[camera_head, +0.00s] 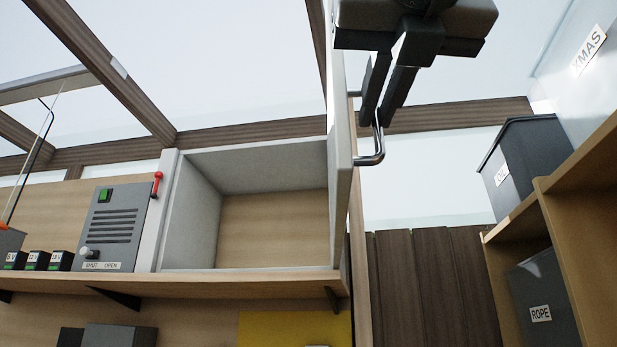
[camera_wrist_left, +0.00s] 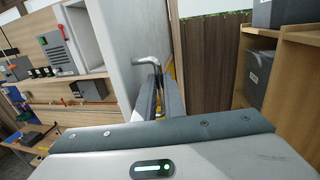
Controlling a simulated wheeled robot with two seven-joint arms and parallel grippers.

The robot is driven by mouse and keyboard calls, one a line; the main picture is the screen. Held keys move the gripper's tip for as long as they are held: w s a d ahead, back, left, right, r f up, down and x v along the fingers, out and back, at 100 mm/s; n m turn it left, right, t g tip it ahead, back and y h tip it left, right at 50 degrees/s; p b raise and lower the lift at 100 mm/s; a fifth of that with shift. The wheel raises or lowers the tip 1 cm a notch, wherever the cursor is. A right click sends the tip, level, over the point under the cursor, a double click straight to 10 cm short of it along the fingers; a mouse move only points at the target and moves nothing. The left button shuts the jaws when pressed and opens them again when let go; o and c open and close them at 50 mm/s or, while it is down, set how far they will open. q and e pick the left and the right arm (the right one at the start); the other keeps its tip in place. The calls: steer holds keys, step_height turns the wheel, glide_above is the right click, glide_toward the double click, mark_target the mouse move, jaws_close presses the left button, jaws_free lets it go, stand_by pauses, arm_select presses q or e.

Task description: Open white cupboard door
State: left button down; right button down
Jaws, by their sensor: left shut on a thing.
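The white cupboard (camera_head: 190,215) is mounted on the wall and its inside shows empty. Its white door (camera_head: 341,150) is swung wide open toward me and shows nearly edge-on at the cupboard's right side. The bent metal handle (camera_head: 371,158) is on the door's outer, right face. My left gripper (camera_head: 374,112) comes from above, with its fingers shut on the handle. In the left wrist view the door (camera_wrist_left: 122,45) stands in front of my fingers, and the handle (camera_wrist_left: 147,62) shows between their tips. My right gripper is in neither view.
A grey switch box (camera_head: 112,225) with a red lever stands left of the cupboard on a wooden shelf (camera_head: 200,285). At right, shelving (camera_head: 582,200) holds dark bins (camera_head: 525,160). Open space lies between door and shelving.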

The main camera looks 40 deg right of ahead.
arm_select(q)
steer(key=shift+s+d+r+n, duration=0.15)
steer(key=shift+d+r+n, duration=0.1)
steer(key=shift+d+n, duration=0.05)
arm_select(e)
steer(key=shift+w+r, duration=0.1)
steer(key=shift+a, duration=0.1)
